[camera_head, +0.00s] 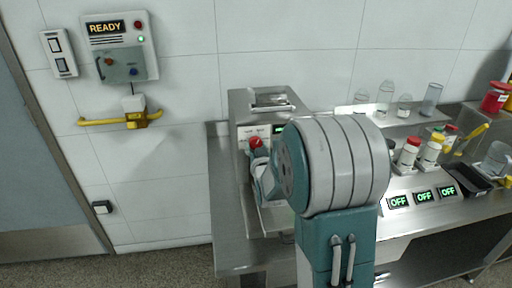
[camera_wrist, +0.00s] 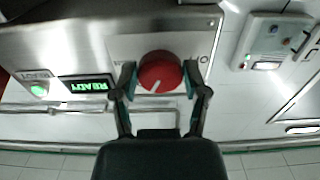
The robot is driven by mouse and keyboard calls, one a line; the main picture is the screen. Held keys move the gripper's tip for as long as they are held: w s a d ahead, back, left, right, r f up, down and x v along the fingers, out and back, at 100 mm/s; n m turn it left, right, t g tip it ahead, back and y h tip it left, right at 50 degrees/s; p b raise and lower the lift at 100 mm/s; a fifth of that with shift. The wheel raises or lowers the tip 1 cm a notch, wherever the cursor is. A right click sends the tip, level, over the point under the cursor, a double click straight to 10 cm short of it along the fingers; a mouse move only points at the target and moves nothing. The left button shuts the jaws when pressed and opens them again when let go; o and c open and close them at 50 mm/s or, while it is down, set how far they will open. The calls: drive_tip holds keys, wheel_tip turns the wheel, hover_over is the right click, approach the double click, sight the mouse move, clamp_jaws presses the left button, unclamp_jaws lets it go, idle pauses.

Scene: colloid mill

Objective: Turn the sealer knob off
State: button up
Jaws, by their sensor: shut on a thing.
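The sealer knob is a round red knob (camera_wrist: 160,72) with a pale pointer line, on the metal front panel of the sealer. A green lit display (camera_wrist: 86,87) and a green button (camera_wrist: 39,90) sit beside the knob in the wrist view. My arm hides most of the sealer's front in the head view.
A wall panel reading READY (camera_head: 120,45) hangs at the upper left. Bottles with red and yellow caps (camera_head: 409,151) and several OFF displays (camera_head: 424,196) stand on the right of the steel bench (camera_head: 228,220). The floor at the left is clear.

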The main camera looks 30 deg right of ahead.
drive_tip(key=shift+n, duration=0.4)
drive_tip(key=n, duration=0.5)
drive_tip(key=shift+r, duration=0.1)
drive_tip(key=n, duration=0.6)
drive_tip(key=shift+n, duration=0.4)
drive_tip(key=n, duration=1.1)
drive_tip(key=shift+n, duration=0.3)
drive_tip(key=o, duration=1.1)
drive_tip(key=shift+o, duration=0.2)
